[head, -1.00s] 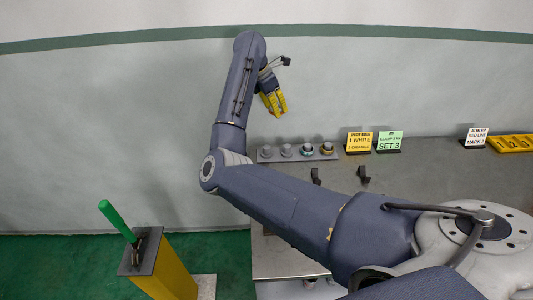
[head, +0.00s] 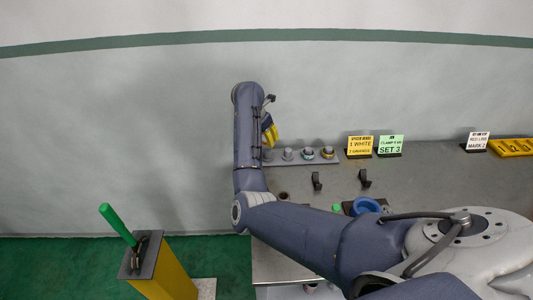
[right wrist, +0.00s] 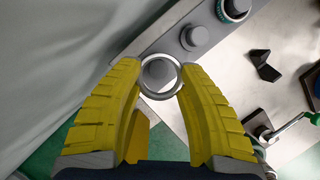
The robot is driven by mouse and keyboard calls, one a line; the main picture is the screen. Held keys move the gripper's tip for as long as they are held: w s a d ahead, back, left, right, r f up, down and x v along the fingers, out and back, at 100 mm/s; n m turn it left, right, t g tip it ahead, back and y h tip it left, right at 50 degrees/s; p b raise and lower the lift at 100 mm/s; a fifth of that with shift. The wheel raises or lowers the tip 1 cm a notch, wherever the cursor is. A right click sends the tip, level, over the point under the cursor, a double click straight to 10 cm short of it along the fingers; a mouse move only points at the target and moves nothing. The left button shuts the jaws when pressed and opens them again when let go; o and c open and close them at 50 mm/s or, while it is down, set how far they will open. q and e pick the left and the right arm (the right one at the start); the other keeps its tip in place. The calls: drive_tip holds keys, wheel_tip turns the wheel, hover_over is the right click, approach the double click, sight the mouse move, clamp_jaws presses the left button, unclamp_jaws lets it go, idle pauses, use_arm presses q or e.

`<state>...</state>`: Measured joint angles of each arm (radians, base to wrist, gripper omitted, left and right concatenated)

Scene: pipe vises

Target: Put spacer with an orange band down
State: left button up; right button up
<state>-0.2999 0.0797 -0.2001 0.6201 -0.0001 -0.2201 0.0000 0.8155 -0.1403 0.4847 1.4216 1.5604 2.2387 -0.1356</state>
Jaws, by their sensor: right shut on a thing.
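My right gripper (head: 269,137) is over the left end of a grey rack (head: 297,161) with several pegs. In the right wrist view its yellow fingers (right wrist: 160,88) are shut on a pale grey ring, the spacer (right wrist: 146,93). No orange band shows on it from this angle. The ring appears around or just above the rack's end peg (right wrist: 157,73); I cannot tell its height. The neighbouring peg (head: 287,154) looks bare. A teal-banded spacer (head: 307,154) and an orange-yellow-banded one (head: 327,153) sit on the other pegs. My left gripper is not in view.
A yellow sign (head: 360,146), a green sign (head: 390,145) and a white sign (head: 477,141) stand along the wall. Two black brackets (head: 317,181) (head: 364,178) and a blue ring-shaped part (head: 366,205) are on the grey bench (head: 430,175). A green-handled post (head: 160,262) stands at left.

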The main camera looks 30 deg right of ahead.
sight(266, 152)
drive_tip(key=shift+f, duration=4)
drive_tip(key=shift+f, duration=0.15)
drive_tip(key=o, duration=1)
drive_tip(key=v, duration=1.2)
